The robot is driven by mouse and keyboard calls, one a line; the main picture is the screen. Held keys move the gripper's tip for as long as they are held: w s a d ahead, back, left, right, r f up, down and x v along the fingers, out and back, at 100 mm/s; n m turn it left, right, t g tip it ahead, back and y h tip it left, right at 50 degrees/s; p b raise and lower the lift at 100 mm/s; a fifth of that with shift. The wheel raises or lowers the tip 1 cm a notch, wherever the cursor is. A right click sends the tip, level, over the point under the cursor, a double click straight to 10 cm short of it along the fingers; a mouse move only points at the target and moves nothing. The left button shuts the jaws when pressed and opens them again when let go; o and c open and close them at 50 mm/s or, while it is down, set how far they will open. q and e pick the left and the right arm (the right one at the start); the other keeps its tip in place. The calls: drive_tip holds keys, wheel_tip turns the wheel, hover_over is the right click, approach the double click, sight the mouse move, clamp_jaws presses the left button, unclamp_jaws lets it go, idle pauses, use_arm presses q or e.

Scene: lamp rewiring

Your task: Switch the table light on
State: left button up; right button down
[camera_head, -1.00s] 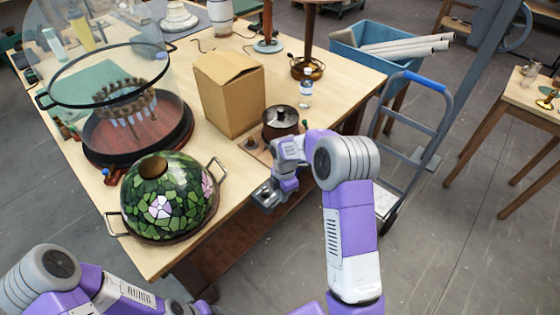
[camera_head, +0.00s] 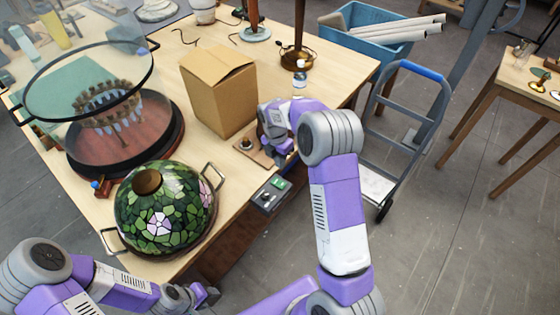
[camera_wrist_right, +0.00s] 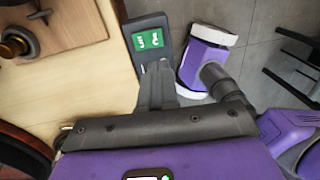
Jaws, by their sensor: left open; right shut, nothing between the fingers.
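A small dark control box (camera_head: 264,198) with a green label and small knobs sits at the table's near right edge. In the right wrist view the box (camera_wrist_right: 143,25) lies just beyond my fingertips, its lower part hidden by them. My right gripper (camera_head: 282,162) is shut and empty, close behind the box in the head view; it also shows in the right wrist view (camera_wrist_right: 160,68). I cannot tell whether it touches the box. My left gripper (camera_head: 207,296) is open and empty, low in front of the table. No lit lamp is clear to me.
A stained-glass shade (camera_head: 160,210) sits in a handled holder at the near edge. A cardboard box (camera_head: 220,92), a clear-covered round stand (camera_head: 90,140) and a brass lamp base (camera_head: 297,57) stand on the table. A hand truck (camera_head: 400,130) stands at right.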

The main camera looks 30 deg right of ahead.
sight(283, 185)
use_arm(q)
drive_tip(key=shift+f, duration=0.1)
use_arm(e)
drive_tip(key=f, duration=0.7)
drive_tip(key=s+f, duration=0.1)
drive_tip(key=f, duration=0.2)
drive_tip(key=shift+d+f, duration=0.25)
drive_tip(key=shift+f, duration=0.15)
